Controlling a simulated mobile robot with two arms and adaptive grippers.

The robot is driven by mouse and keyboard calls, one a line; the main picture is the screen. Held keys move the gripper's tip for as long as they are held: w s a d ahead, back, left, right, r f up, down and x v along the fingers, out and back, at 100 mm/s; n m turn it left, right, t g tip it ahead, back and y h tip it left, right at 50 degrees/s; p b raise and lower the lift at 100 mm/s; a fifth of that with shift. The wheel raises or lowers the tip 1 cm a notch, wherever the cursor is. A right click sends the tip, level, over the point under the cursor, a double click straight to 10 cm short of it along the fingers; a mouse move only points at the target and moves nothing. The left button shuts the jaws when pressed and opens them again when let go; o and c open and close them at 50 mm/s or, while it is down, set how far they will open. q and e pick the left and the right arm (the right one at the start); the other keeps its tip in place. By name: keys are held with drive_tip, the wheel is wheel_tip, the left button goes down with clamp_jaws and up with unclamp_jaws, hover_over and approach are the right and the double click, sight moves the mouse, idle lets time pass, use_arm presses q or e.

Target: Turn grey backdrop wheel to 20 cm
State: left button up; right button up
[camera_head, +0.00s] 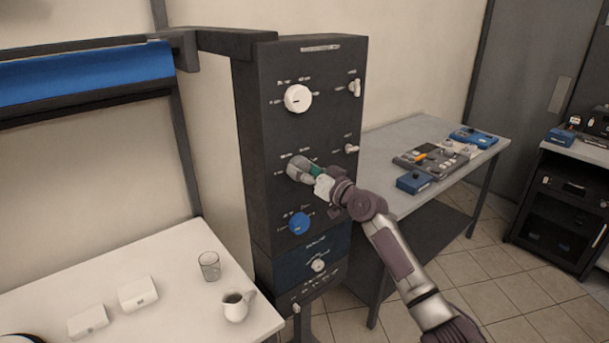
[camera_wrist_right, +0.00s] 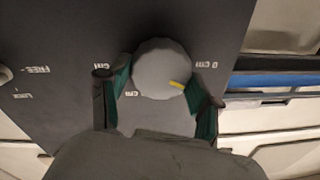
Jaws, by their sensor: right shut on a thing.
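The grey backdrop wheel (camera_head: 297,168) is the middle of three large knobs on the front of a tall dark panel (camera_head: 262,120). My right gripper (camera_head: 311,172) reaches it from the right and is shut on it. In the right wrist view the round grey wheel (camera_wrist_right: 160,62) sits between the two green-padded fingers of the gripper (camera_wrist_right: 159,84). A yellow mark on the wheel points to the lower right in that view. Upside-down "cm" labels surround the wheel; their numbers are partly hidden or too small to read surely. My left gripper is not in view.
A white wheel (camera_head: 298,98) is above and a blue wheel (camera_head: 299,223) below. Small levers (camera_head: 351,149) sit on the panel's right side. A white table (camera_head: 185,262) with a glass (camera_head: 209,265) and jug (camera_head: 237,306) is at left; a grey bench (camera_head: 390,150) is at right.

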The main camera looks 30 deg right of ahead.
drive_tip(key=m, duration=0.2)
drive_tip(key=shift+m, duration=0.4)
drive_tip(key=shift+d+m, duration=0.1)
drive_tip(key=shift+m, duration=1.9)
drive_tip(key=o, duration=1.1)
drive_tip(key=shift+o, duration=0.2)
drive_tip(key=shift+s+f, duration=0.1)
drive_tip(key=shift+s, duration=0.05)
drive_tip(key=s+d, duration=0.1)
drive_tip(key=s, duration=1)
drive_tip(key=shift+s+d+f, duration=0.2)
drive_tip(key=shift+s+f, duration=0.05)
drive_tip(key=shift+s, duration=0.1)
